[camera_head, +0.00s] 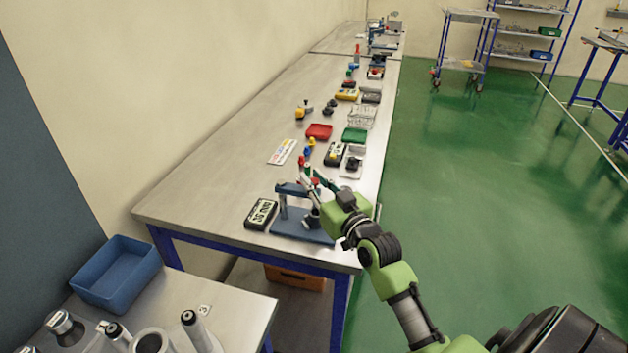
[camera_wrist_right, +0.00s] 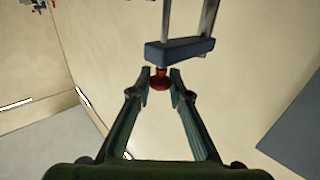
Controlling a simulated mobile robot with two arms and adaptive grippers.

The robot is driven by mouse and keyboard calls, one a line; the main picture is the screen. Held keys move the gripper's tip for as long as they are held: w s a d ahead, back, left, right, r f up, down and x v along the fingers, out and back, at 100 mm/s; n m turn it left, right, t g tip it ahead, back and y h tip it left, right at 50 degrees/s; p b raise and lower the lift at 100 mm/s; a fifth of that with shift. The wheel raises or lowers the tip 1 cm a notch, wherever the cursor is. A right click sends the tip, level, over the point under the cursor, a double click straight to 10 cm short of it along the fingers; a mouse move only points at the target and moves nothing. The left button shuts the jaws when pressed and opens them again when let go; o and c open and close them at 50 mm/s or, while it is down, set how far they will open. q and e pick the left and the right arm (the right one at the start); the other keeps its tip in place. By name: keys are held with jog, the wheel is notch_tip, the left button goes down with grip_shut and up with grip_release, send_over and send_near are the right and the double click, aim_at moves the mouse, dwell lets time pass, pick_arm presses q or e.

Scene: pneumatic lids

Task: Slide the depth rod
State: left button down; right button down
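A small blue stand with a flat base (camera_head: 290,226), upright posts and a blue crossbar (camera_head: 291,189) stands on the near end of the long workbench. My right gripper (camera_head: 309,180) reaches in over the stand's right side. In the right wrist view a red knob (camera_wrist_right: 160,79), perhaps the end of the depth rod, sticks out from the blue crossbar (camera_wrist_right: 180,49). The fingers of my right gripper (camera_wrist_right: 160,82) are parted on both sides of the knob, with a narrow gap visible. The rod's shaft is hard to make out. My left gripper is out of view.
A black labelled box (camera_head: 261,214) lies left of the stand. Behind are a red tray (camera_head: 319,131), a green tray (camera_head: 354,135) and a white card (camera_head: 283,151). A blue bin (camera_head: 117,272) is on the near table. The bench's left part is clear.

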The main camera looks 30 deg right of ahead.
notch_tip(320, 180, up, 7)
jog(key=p, duration=0.6)
jog(key=shift+r+p, duration=0.1)
jog(key=shift+p, duration=0.25)
jog(key=c, duration=1.9)
grip_release()
jog(key=shift+r, duration=0.1)
jog(key=shift+f, duration=0.2)
jog(key=shift+s, duration=0.35)
jog(key=s, duration=0.7)
jog(key=s+a, duration=0.1)
jog(key=s, duration=0.3)
jog(key=shift+s+r, duration=0.1)
jog(key=shift+s, duration=0.05)
